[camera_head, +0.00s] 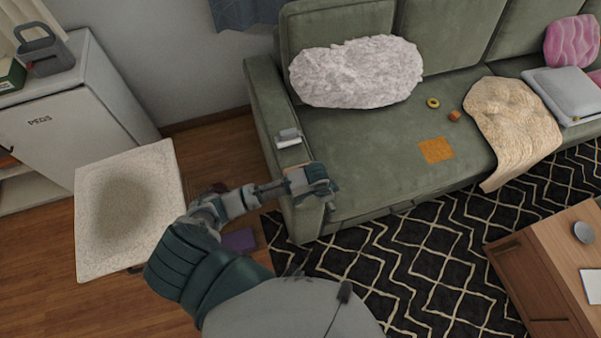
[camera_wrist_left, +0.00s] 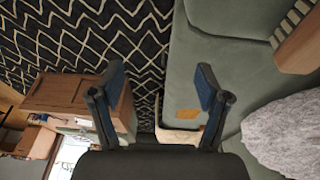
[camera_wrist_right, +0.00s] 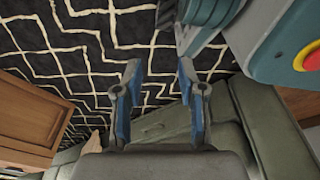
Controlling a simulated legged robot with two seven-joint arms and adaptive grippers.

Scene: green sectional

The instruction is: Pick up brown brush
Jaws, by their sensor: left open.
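In the left wrist view, a light-brown wooden piece, likely the brown brush (camera_wrist_left: 300,47), shows at the right edge, cut off by the frame. In the head view, a small brown patch, likely the same brush (camera_head: 297,170), shows on the sofa's left armrest, mostly hidden by my left gripper. My left gripper (camera_head: 328,188) is over the front of that armrest. Its fingers (camera_wrist_left: 160,82) are spread, with nothing between them. My right gripper (camera_wrist_right: 158,78) is open and empty, over the patterned rug; it is out of the head view.
A grey-and-white roller-like item (camera_head: 288,139) lies farther back on the armrest. The green sofa (camera_head: 370,155) holds a fluffy pillow (camera_head: 356,72), an orange cloth (camera_head: 436,150) and a beige blanket (camera_head: 513,125). A stool (camera_head: 160,170) stands left; a wooden table (camera_head: 540,265) stands right.

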